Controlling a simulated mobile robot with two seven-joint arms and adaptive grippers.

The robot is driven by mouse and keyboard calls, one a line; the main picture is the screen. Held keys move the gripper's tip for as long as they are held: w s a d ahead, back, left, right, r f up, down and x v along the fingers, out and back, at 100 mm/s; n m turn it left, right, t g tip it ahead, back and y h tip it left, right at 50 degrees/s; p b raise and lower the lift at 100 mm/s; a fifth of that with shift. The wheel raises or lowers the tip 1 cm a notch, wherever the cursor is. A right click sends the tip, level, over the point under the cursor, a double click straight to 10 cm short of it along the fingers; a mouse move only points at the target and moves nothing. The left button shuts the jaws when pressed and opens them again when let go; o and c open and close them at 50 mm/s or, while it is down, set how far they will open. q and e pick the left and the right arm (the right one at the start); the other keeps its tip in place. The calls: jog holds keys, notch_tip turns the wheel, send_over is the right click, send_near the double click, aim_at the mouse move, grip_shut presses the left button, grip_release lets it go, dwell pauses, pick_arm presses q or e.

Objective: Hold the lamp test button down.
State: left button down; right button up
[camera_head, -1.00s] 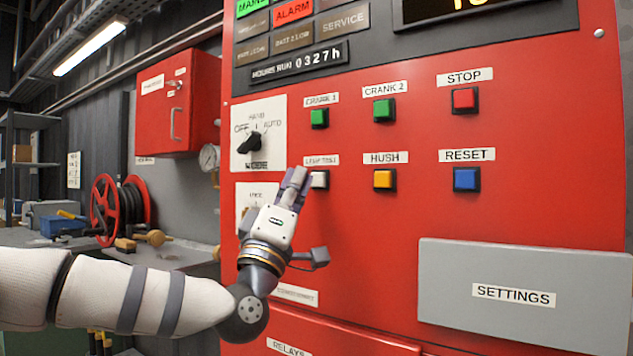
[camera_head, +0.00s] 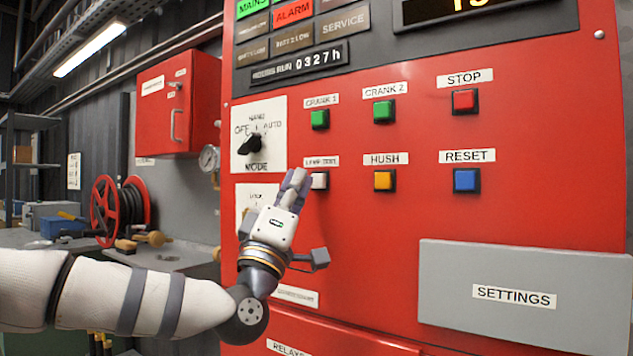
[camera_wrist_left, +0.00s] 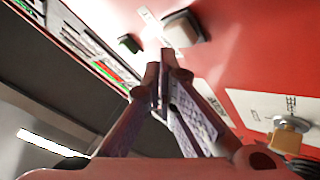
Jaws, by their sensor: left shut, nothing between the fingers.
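The lamp test button (camera_head: 320,180) is a pale grey-white square in a black frame on the red panel, with its label (camera_head: 321,161) above it. My left gripper (camera_head: 298,178) is shut and empty, its fingertips just left of the button and overlapping its frame's edge. In the left wrist view the pale button (camera_wrist_left: 182,30) is just beyond the closed fingertips (camera_wrist_left: 163,70). I cannot tell whether the fingertips touch the button or whether it is pressed. My right gripper is not in view.
Close by are the green crank 1 button (camera_head: 320,119), the yellow hush button (camera_head: 384,180) and the mode switch (camera_head: 251,142). A grey settings cover (camera_head: 450,275) juts out at lower right. The panel between the buttons is flat and clear.

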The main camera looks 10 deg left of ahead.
pick_arm(q)
jog(key=shift+w+d, duration=0.15)
jog(key=shift+w, duration=0.25)
jog(key=shift+w+d+b, duration=0.15)
jog(key=shift+w+b, duration=0.2)
jog(key=shift+w, duration=0.1)
dwell(2.5)
dwell(0.7)
jog(key=shift+s+a+p, duration=0.3)
jog(key=shift+s+p, duration=0.15)
jog(key=shift+s, duration=0.4)
